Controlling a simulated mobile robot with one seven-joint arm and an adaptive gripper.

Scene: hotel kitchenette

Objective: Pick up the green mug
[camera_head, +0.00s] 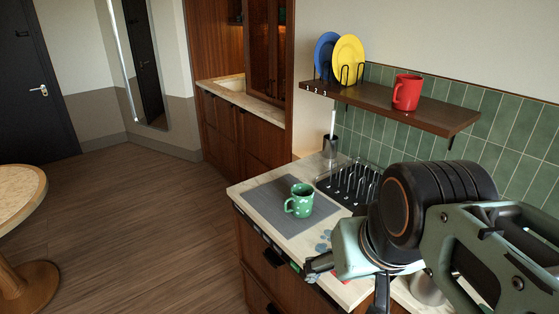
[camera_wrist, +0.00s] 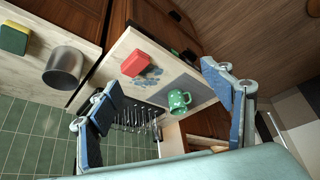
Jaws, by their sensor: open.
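The green mug (camera_head: 300,201) with pale spots stands upright on a grey mat (camera_head: 262,207) on the counter. Its handle points left in the head view. In the wrist view the green mug (camera_wrist: 179,102) lies between the two fingers, some distance beyond them. My gripper (camera_wrist: 165,105) is open and empty, with its blue-padded fingers wide apart. In the head view my gripper (camera_head: 345,275) is low at the right, partly hidden by my own arm, and apart from the mug.
A black dish rack (camera_head: 348,184) stands right behind the mug. A shelf (camera_head: 440,112) above holds a red mug (camera_head: 407,92) and plates (camera_head: 348,60). A red block (camera_wrist: 135,63), a metal cup (camera_wrist: 63,68) and a sponge (camera_wrist: 14,38) are on the counter.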

